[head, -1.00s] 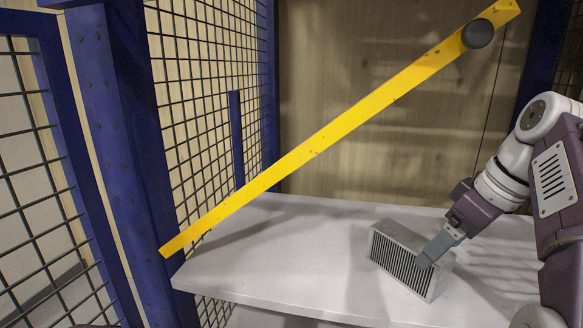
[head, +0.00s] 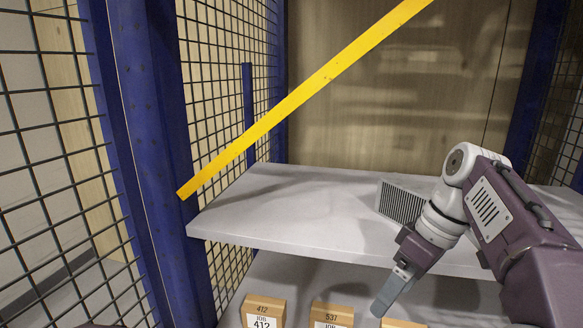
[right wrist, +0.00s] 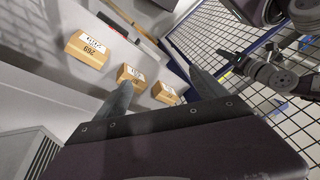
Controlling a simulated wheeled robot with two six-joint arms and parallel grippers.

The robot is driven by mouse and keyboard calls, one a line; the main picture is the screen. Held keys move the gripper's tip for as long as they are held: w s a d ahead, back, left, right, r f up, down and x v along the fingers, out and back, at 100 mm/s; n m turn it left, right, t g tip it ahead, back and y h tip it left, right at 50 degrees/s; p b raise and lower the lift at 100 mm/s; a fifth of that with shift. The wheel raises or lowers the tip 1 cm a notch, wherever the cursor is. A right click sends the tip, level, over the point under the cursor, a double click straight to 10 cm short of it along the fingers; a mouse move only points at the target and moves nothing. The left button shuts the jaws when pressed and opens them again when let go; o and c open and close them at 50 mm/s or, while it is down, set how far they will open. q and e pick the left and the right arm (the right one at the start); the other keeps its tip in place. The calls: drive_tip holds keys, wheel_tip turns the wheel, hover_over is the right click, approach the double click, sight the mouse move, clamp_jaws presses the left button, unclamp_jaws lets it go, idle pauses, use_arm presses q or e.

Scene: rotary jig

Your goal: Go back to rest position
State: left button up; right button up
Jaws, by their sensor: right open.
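My right gripper (head: 387,303) hangs in front of the white shelf (head: 290,205), pointing down and lower than its front edge. In the right wrist view its two fingers (right wrist: 162,80) are spread apart with nothing held between them. A grey finned block (head: 401,203) rests on the shelf behind my right arm, which hides part of it. The block also shows at the lower left of the right wrist view (right wrist: 36,152).
A yellow bar (head: 300,97) slants above the shelf. A blue post (head: 165,150) and wire mesh (head: 65,130) stand at the left.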

drive_tip(key=s+f+m+h+b, duration=0.1)
drive_tip(key=s+f+m+b, duration=0.1)
drive_tip(key=f, duration=1)
drive_tip(key=s+f+m+h+b, duration=0.1)
drive_tip(key=s+f+m+b, duration=0.1)
drive_tip(key=f, duration=1.1)
drive_tip(key=s+f+m+h+b, duration=0.1)
drive_tip(key=s+f+m+b, duration=0.2)
drive_tip(key=f, duration=1)
drive_tip(key=shift+a+m+b, duration=0.3)
drive_tip(key=shift+m+b, duration=0.3)
drive_tip(key=shift+m, duration=0.1)
drive_tip(key=shift+s, duration=0.2)
drive_tip(key=shift+c, duration=0.3)
